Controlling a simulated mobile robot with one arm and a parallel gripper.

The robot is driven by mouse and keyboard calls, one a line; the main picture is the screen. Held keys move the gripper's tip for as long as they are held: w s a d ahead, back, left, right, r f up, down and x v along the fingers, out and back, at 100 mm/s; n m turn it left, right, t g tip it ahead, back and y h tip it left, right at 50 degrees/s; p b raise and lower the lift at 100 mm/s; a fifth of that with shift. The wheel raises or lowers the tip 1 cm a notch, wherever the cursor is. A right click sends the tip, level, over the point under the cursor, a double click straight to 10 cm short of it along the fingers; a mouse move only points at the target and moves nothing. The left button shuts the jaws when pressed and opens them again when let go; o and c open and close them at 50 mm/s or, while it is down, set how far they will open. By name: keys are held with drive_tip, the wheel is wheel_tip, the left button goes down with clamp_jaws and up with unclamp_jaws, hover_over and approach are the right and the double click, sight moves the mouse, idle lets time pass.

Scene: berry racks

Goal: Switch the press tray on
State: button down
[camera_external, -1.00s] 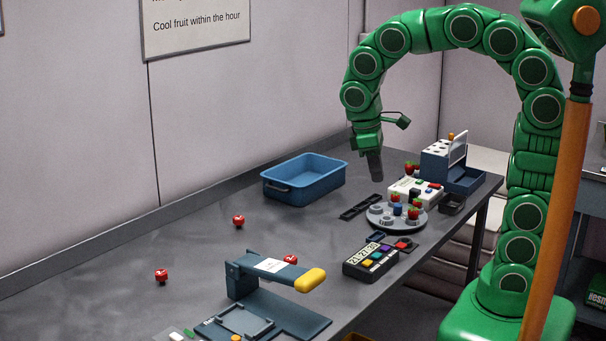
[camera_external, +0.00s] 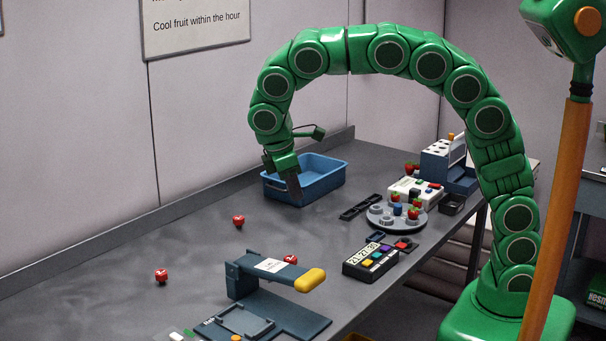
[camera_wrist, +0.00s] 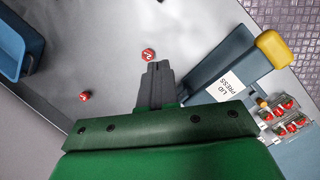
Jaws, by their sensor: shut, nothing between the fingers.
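The lid press is a blue stand with a long arm (camera_external: 275,266) and a yellow handle (camera_external: 311,280). Its arm, lettered "LID PRESS", also shows in the wrist view (camera_wrist: 227,84). A grey tray (camera_external: 243,319) lies on the press's blue base, below the arm. An orange round piece (camera_external: 236,338) shows at the near edge of the base, partly cut off by the frame. My gripper (camera_external: 297,201) is shut and empty, pointing down in front of the blue bin, behind and apart from the press. Its fingers also show in the wrist view (camera_wrist: 156,68).
A blue bin (camera_external: 323,178) stands at the back. Red numbered pieces lie on the table, including one (camera_external: 239,221) left of my gripper. A dark box with coloured buttons (camera_external: 371,263) and a round grey stand (camera_external: 378,218) are at right. The middle table is mostly clear.

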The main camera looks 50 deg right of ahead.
drive_tip(key=w+a+f+n, duration=0.1)
drive_tip(key=a+f+n, duration=0.1)
drive_tip(key=a, duration=0.6)
drive_tip(key=a+f+n, duration=0.2)
drive_tip(key=a+f, duration=0.1)
drive_tip(key=a, duration=0.4)
drive_tip(key=n+t+h, duration=0.1)
drive_tip(key=n, duration=0.2)
approach(237, 323)
drive_tip(key=s+a+r, duration=0.2)
drive_tip(key=a+r, duration=0.2)
drive_tip(key=shift+s+a+f+n, duration=0.3)
drive_tip(key=shift+s+f+n, duration=0.1)
drive_tip(key=shift+f, duration=0.1)
drive_tip(key=shift+f, duration=0.15)
drive_tip(key=shift+x, duration=4.85)
drive_tip(key=shift+w, duration=0.2)
drive_tip(key=shift+d, duration=0.1)
